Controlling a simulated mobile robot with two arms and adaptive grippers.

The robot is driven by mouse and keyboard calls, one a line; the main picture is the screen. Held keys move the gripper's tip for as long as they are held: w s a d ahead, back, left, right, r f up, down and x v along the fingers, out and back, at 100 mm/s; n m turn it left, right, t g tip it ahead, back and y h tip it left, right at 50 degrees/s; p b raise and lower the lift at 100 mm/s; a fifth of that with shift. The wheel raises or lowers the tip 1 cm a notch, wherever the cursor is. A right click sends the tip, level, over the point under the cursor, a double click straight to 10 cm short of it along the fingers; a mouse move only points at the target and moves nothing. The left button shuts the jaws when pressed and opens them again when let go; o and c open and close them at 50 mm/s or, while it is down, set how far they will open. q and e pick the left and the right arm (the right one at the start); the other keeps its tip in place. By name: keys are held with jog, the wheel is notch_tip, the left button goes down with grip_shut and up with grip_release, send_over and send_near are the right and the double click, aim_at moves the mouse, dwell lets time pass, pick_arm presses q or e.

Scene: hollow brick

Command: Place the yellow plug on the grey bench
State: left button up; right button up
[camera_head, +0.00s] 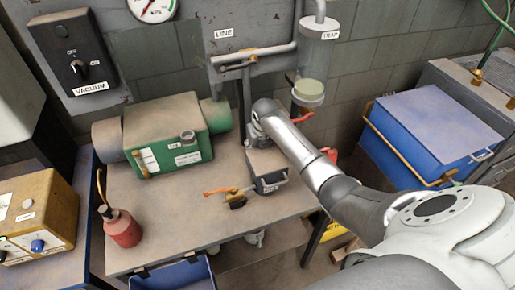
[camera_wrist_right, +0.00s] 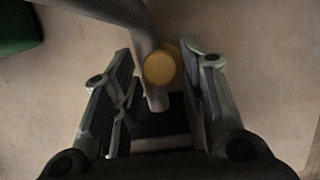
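A round yellow plug (camera_wrist_right: 160,68) shows in the right wrist view, next to a grey pipe that comes down from the top. My right gripper (camera_wrist_right: 158,52) is open, with one finger on each side of the plug and pipe. The right finger is close to the plug; I cannot tell whether it touches. In the head view my right arm reaches from the right to the pipework at the bench's back, and I cannot make out the plug there. The grey bench (camera_head: 185,215) stands below, with a bare front. My left gripper is not in view.
A green pump (camera_head: 168,135) stands at the bench's back left. A red oil can (camera_head: 122,227) is at its front left corner. An orange-handled valve (camera_head: 230,193) lies mid-bench. A blue lidded container (camera_head: 425,135) stands to the right.

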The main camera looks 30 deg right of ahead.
jog(key=shift+o, duration=0.4)
jog(key=shift+s+a+f, duration=0.15)
jog(key=shift+s+f, duration=0.1)
jog(key=shift+f, duration=0.2)
jog(key=shift+r+p, duration=0.5)
jog(key=shift+p, duration=0.05)
jog(key=shift+w+r, duration=0.1)
jog(key=shift+r, duration=0.2)
jog(key=b+v, duration=0.1)
jog(key=v, duration=1.1)
jog(key=shift+w+b, duration=0.2)
jog(key=shift+b, duration=0.2)
